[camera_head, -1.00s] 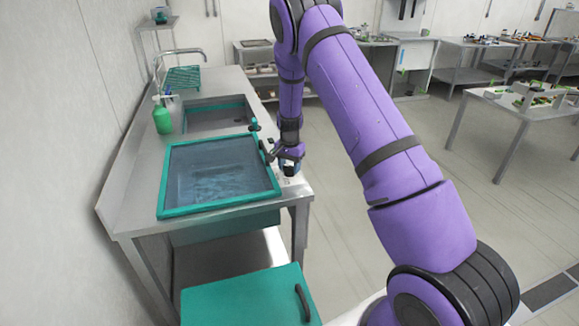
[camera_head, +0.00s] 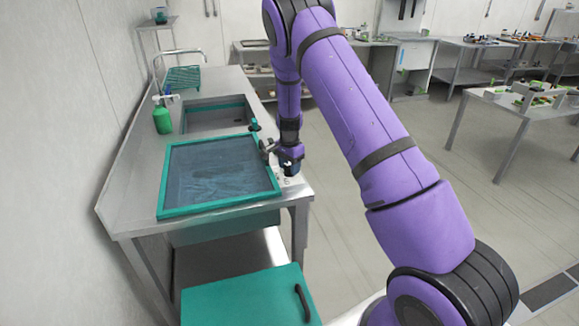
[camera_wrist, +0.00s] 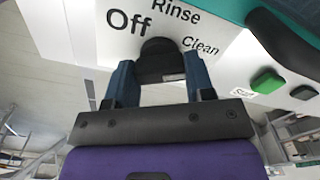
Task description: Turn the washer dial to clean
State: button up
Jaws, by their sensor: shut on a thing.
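The washer's control panel shows close up in the wrist view, with the labels "Off", "Rinse" and "Clean" around a dark round dial (camera_wrist: 160,60). My gripper (camera_wrist: 159,76) has its two blue fingers on either side of the dial and is shut on it. The fingers hide the dial's sides, and I cannot tell which label it points to. In the head view my gripper (camera_head: 290,165) is at the right edge of the washer, which has a teal-framed glass lid (camera_head: 218,205). The dial is hidden there.
A green button (camera_wrist: 266,80) and a "Start" label sit right of the dial, near a black lid handle (camera_wrist: 285,40). A sink (camera_head: 215,117) and a green bottle (camera_head: 162,118) are behind the lid. Open floor lies to the right.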

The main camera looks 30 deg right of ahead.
aim_at(289, 166)
jog(key=o, duration=0.9)
jog(key=shift+r, duration=0.1)
notch_tip(289, 166, up, 11)
jog(key=shift+f, duration=0.2)
